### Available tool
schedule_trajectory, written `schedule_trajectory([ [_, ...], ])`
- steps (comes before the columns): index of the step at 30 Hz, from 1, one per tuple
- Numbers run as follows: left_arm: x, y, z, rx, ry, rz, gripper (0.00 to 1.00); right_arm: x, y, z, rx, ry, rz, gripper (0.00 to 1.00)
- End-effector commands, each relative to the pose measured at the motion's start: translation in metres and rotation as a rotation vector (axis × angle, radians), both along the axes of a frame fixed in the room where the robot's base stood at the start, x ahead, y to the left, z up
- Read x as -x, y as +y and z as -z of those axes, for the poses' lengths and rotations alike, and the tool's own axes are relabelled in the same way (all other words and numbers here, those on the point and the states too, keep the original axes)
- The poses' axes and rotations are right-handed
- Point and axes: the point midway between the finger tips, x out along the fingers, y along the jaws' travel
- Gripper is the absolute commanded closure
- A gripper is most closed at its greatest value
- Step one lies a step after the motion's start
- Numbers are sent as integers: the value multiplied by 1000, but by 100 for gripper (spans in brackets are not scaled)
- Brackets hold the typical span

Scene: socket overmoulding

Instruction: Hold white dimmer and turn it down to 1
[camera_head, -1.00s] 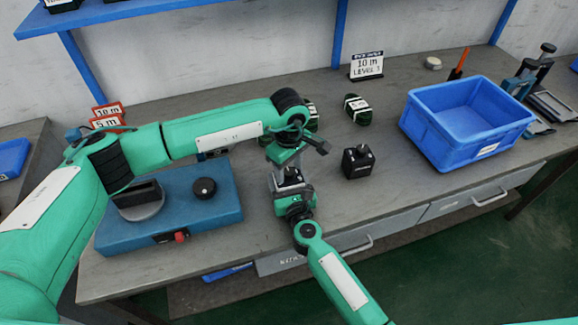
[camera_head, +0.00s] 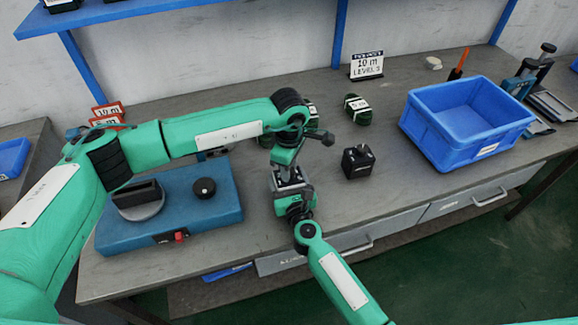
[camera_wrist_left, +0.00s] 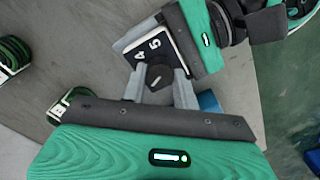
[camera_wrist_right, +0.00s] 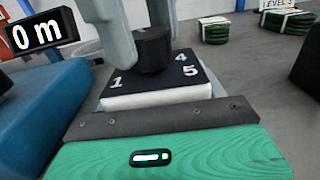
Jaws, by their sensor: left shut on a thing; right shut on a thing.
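The white dimmer (camera_wrist_right: 150,99) has white sides, a dark top face with the numbers 1, 4 and 5, and a round black knob (camera_wrist_right: 153,48). It is held off the bench at the middle of the head view. My right gripper (camera_head: 294,192) is shut on the dimmer's body from the near side. My left gripper (camera_wrist_left: 158,86) comes from above, its two grey fingers shut on the knob (camera_wrist_left: 158,76). The 4 and 5 show beside the knob in the left wrist view. Which number the knob points to, I cannot tell.
A black dimmer (camera_head: 358,161) stands right of my grippers. A blue bin (camera_head: 419,124) is farther right. A blue tester box (camera_head: 222,207) with a knob and red button lies left. Green coils (camera_head: 357,108) and a level sign (camera_head: 367,65) stand behind.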

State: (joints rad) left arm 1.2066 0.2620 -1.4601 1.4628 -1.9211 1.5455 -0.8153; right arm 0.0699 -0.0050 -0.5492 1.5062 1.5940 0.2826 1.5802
Motion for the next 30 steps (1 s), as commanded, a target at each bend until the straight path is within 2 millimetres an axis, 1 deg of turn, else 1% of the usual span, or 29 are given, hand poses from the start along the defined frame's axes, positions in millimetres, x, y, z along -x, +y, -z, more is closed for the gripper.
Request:
schedule_trajectory([
  [30, -1, 0, -1, 2, -1, -967, 93, 1, 1, 1, 1, 1, -2, 54],
])
